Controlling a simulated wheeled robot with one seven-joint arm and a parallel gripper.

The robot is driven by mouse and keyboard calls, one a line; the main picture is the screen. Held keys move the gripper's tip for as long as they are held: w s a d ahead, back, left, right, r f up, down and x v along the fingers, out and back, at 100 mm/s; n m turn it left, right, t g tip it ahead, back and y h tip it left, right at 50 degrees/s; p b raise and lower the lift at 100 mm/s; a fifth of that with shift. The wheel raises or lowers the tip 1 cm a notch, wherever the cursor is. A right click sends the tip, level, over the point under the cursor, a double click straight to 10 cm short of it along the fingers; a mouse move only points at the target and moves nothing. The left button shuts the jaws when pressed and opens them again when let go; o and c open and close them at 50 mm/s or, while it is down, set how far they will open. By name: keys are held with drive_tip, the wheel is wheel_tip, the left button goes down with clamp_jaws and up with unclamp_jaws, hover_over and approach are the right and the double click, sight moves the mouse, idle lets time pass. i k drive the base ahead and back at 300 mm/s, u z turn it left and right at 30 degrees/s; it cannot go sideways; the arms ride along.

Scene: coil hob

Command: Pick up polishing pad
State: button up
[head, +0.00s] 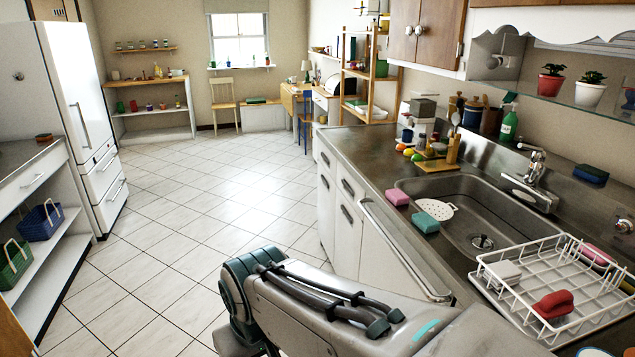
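Several pad-like items lie around the sink, and I cannot tell which one is the polishing pad. A pink pad (397,197) and a teal pad (425,223) lie on the counter at the sink's left edge. A dark blue pad (591,174) lies on the ledge behind the sink, right of the tap. In the white dish rack are a red handled item (553,304), a whitish block (501,272) and a pink item (597,254). My arm shows at the bottom middle, in front of the counter, but my gripper is not in view.
The steel sink (470,240) has a tap (535,168) behind it and a white strainer (435,207) at its left. The dish rack (480,268) stands right of the basin. A rail (405,248) runs along the counter front. The tiled floor (200,215) at left is clear.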

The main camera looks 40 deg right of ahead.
sight(398, 197)
drive_tip(key=z, duration=0.2)
drive_tip(key=i, duration=1.55)
drive_tip(key=z, duration=1.55)
drive_tip(key=i, duration=1.05)
drive_tip(key=z, duration=0.8)
